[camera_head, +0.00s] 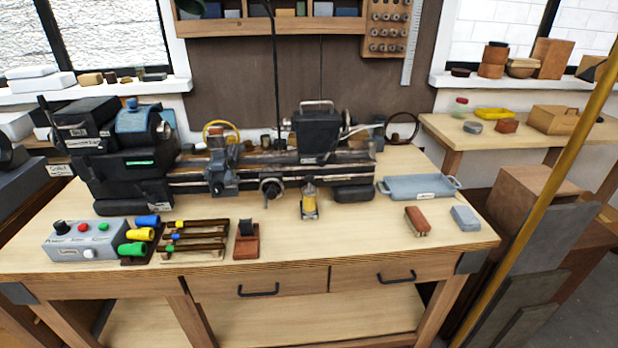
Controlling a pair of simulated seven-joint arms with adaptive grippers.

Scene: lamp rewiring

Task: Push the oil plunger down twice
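A small yellow-bodied device with a dark upright top (309,201) stands on the workbench, in front of the lathe and near the middle of the picture. It looks like the oiler with the plunger, but it is too small to tell the plunger's height. Behind it is the dark metal lathe (270,177), with a blue motor part at its left end. Neither of my grippers is in view, so nothing is seen touching the device.
On the workbench (350,235), a grey control box (84,240), colored-handled tools (140,238) and a tool rack (195,240) stand left. A brush (417,221), a grey-blue block (465,218) and a tray (418,187) lie right. A yellow pole (540,175) crosses the right side.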

